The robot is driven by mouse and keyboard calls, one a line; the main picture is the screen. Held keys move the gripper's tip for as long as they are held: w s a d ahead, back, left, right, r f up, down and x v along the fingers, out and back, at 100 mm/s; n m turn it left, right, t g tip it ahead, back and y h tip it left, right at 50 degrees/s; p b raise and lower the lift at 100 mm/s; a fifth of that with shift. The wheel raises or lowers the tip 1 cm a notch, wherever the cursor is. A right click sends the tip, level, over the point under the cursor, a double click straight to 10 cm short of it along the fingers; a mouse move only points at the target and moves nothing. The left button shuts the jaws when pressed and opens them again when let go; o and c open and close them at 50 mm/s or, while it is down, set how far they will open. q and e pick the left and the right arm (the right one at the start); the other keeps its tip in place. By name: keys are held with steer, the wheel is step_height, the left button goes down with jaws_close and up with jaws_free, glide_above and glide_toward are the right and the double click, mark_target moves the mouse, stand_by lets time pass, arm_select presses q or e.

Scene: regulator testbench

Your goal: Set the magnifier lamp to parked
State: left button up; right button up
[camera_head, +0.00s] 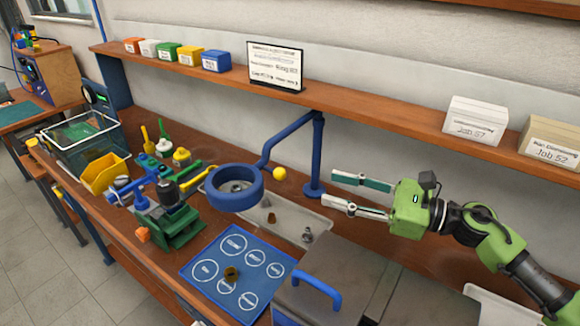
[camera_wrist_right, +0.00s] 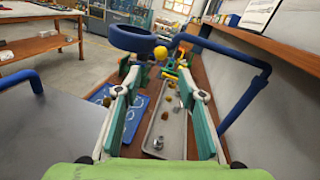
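The magnifier lamp is a blue ring head (camera_head: 233,200) on a bent blue arm (camera_head: 287,140) that joins an upright blue post (camera_head: 317,155) at the bench's back. A yellow knob (camera_head: 279,174) sits beside the head. The lamp head hangs over the bench near the blue mat and the grey tray. My right gripper (camera_head: 337,190) is open and empty, to the right of the post and the yellow knob. In the right wrist view, the ring head (camera_wrist_right: 132,39) and yellow knob (camera_wrist_right: 161,52) show beyond the spread fingers (camera_wrist_right: 160,90). My left gripper is not in view.
A blue mat (camera_head: 238,302) with white circles and a grey tray (camera_head: 283,222) with small parts lie below the lamp. A grey lidded box with a blue handle (camera_head: 318,289) stands in front. A shelf (camera_head: 400,121) runs along the wall. A green vise (camera_head: 180,229) stands left.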

arm_select(q)
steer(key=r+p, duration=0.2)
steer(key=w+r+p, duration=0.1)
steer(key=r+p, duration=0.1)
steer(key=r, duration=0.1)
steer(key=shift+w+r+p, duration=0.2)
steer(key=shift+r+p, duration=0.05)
steer(key=shift+p, duration=0.1)
arm_select(e)
steer(key=x, duration=1.1)
steer(key=shift+w, duration=0.25)
steer(key=shift+a+f, duration=0.1)
jaws_close()
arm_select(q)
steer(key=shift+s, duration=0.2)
